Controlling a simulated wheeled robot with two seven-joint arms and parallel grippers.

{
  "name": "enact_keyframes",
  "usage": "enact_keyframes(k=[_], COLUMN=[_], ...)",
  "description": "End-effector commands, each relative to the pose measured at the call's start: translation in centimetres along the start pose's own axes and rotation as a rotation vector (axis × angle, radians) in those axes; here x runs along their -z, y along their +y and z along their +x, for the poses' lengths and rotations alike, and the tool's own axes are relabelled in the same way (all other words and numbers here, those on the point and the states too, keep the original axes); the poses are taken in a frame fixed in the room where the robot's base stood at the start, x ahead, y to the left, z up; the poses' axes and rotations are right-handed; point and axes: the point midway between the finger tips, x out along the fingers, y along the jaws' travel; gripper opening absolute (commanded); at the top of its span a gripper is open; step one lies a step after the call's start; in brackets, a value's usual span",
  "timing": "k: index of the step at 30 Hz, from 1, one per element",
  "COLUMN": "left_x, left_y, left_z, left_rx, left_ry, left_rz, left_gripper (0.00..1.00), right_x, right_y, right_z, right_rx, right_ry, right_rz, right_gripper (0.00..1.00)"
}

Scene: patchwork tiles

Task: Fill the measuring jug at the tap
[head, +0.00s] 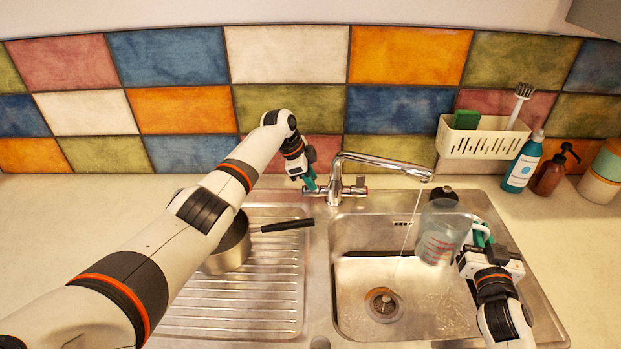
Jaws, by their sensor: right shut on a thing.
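The clear measuring jug (441,236) with red markings is held over the right part of the sink basin, tilted a little. My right gripper (483,237) is shut on its handle. The chrome tap (385,164) stands behind the sink, its spout reaching right. A thin stream of water (404,245) falls from the spout. It passes left of the jug and lands in the basin near the drain. My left gripper (309,184) is at the tap's left handle; its teal fingertips are partly hidden, and I cannot tell whether they grip it.
A saucepan (233,248) stands on the drainboard (240,297), partly behind my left arm. The sink basin (353,281) is otherwise open.

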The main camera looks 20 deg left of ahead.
Motion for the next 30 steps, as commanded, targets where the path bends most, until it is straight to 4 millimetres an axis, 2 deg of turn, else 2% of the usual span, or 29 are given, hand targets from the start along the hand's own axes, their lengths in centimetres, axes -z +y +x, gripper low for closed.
enact_keyframes(k=[5, 12, 18, 23, 30], left_x=[0.1, 0.0, 0.0, 0.1, 0.0], left_y=[0.1, 0.2, 0.1, 0.1, 0.1], left_z=[-2.6, -7.8, -10.7, -11.6, -11.7], left_rx=[-0.005, -0.004, -0.003, -0.001, 0.0], left_ry=[-0.001, -0.001, 0.0, 0.0, 0.0], left_rz=[0.002, 0.001, 0.0, 0.0, 0.0], left_gripper=[0.28, 0.28, 0.28, 0.28, 0.28], right_x=[-0.2, -0.2, -0.2, -0.2, -0.2], right_y=[0.0, 0.0, 0.0, 0.0, 0.0], right_z=[0.0, 0.0, 0.0, 0.0, 0.0], right_rx=[-0.001, -0.001, -0.001, -0.001, -0.001], right_ry=[-0.004, -0.004, -0.004, -0.004, -0.004], right_rz=[0.002, 0.002, 0.002, 0.002, 0.002], right_gripper=[0.0, 0.0, 0.0, 0.0, 0.0])
